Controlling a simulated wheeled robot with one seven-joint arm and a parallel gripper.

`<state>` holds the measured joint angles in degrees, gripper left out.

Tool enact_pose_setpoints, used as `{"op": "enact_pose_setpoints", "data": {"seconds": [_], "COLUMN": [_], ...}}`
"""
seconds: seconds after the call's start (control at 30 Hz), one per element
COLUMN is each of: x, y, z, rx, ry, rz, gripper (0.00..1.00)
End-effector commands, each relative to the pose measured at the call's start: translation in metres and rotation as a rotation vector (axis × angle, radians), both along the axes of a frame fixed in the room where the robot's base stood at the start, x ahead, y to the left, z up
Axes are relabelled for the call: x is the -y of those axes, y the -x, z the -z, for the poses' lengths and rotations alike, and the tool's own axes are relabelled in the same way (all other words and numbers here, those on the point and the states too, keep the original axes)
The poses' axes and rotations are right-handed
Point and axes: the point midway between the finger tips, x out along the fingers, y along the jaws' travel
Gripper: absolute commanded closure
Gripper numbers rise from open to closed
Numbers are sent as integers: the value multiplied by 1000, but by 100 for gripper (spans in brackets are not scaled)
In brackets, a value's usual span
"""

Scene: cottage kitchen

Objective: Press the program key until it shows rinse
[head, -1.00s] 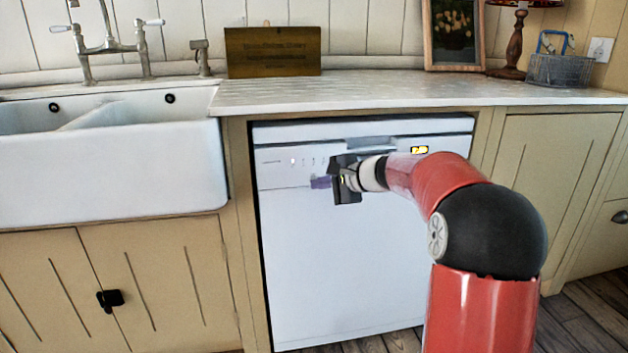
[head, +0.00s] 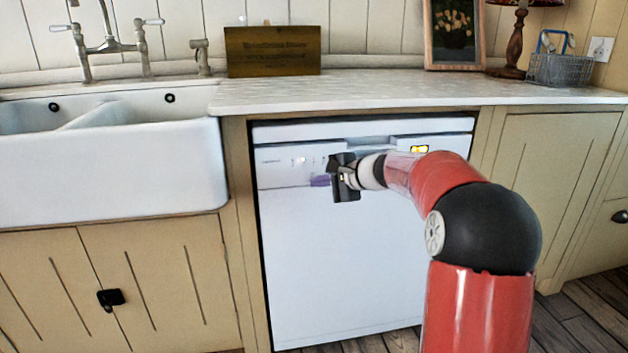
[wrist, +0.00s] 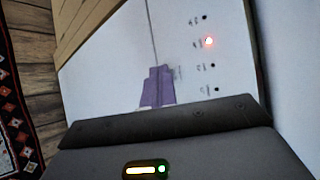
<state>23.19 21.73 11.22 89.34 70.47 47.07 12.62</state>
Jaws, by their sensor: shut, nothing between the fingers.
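The white dishwasher (head: 340,265) stands under the counter, with a control strip (head: 283,163) along its upper front. The program key is not distinguishable and may be hidden behind the fingertips.
A lit yellow display (head: 419,149) is at the right of the strip, near my arm. A recessed handle (head: 370,141) sits above my gripper. The counter (head: 400,90) overhangs the dishwasher, and a white sink (head: 110,165) is at left.

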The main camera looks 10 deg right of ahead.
Motion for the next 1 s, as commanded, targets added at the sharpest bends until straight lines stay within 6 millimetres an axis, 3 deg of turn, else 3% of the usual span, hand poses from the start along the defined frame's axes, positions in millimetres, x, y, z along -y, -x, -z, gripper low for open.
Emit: {"op": "enact_pose_setpoints", "data": {"seconds": [0.57,1.0], "x": [0,1], "y": [13,55], "z": [1,2], "rx": [0,1], "ry": [1,1], "rz": [1,2], "gripper": [100,100]}}
